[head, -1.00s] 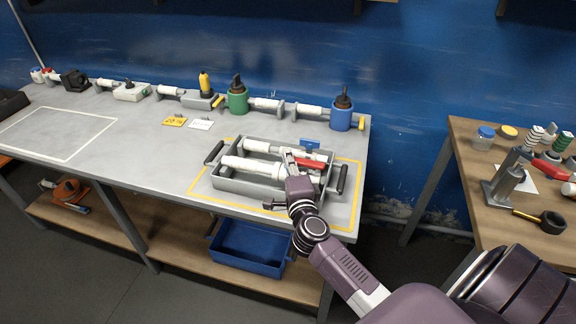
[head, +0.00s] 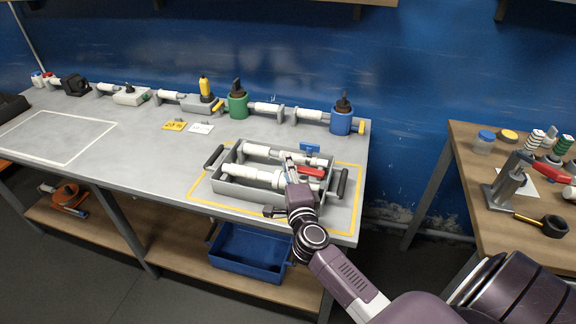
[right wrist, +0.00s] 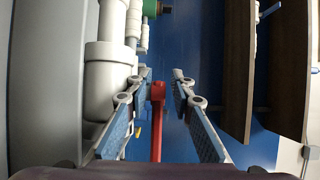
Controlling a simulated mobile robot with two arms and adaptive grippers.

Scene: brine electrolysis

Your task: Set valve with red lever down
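The valve's red lever (head: 311,172) lies about level in the grey tray (head: 228,189), just right of my right gripper (head: 290,164) in the head view. In the right wrist view the red lever (right wrist: 157,118) stands between the two spread fingers of the right gripper (right wrist: 164,90), nearer the left finger. A gap shows on its right side. Contact with the left finger cannot be made out. White pipe pieces (head: 240,165) lie in the tray, and the gripper hides part of the valve. My left gripper is not in view.
A blue lever (head: 309,147) stands at the tray's back edge. Green (head: 238,101) and blue (head: 341,116) fittings line the wall. The left part of the grey table (head: 120,140) is mostly clear. A wooden bench (head: 500,252) stands to the right.

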